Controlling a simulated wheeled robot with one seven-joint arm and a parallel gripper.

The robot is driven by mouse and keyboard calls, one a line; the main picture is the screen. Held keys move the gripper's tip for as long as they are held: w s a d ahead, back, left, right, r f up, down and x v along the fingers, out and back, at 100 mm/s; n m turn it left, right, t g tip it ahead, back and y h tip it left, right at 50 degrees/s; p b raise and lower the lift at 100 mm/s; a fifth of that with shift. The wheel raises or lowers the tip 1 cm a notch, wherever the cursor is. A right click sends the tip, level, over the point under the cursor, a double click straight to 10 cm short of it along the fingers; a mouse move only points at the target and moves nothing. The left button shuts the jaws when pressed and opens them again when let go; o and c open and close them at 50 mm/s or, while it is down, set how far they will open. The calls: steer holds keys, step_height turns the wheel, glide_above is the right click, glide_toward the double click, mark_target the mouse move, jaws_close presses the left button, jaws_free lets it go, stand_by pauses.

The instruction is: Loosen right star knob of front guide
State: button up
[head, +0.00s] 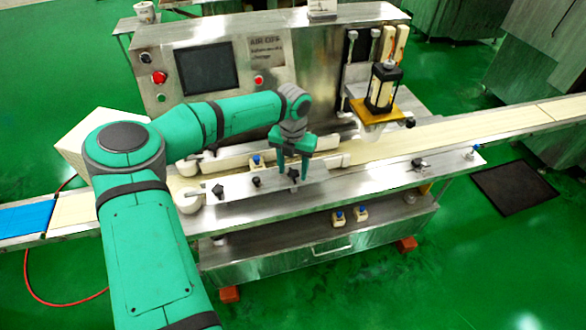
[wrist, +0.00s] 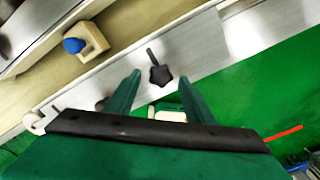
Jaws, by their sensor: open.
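The front guide (head: 235,190) is a long metal plate along the near side of the conveyor, with dark star knobs along it. Its right star knob (head: 293,174) shows between the fingers of my gripper (head: 292,170). In the wrist view, the black star knob (wrist: 160,76) with a short stud lies between and just beyond the tips of my gripper (wrist: 160,80). The fingers are open, one on each side, with a gap to the knob. I cannot tell how far the tips are from it in depth.
A beige block with a blue knob (wrist: 74,45) stands beyond the guide. The control panel (head: 208,69) rises behind. A drawer (head: 330,247) is below.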

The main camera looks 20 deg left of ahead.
mark_target(293, 173)
step_height(293, 173, up, 11)
stand_by(0.5)
steer(key=shift+f, duration=0.1)
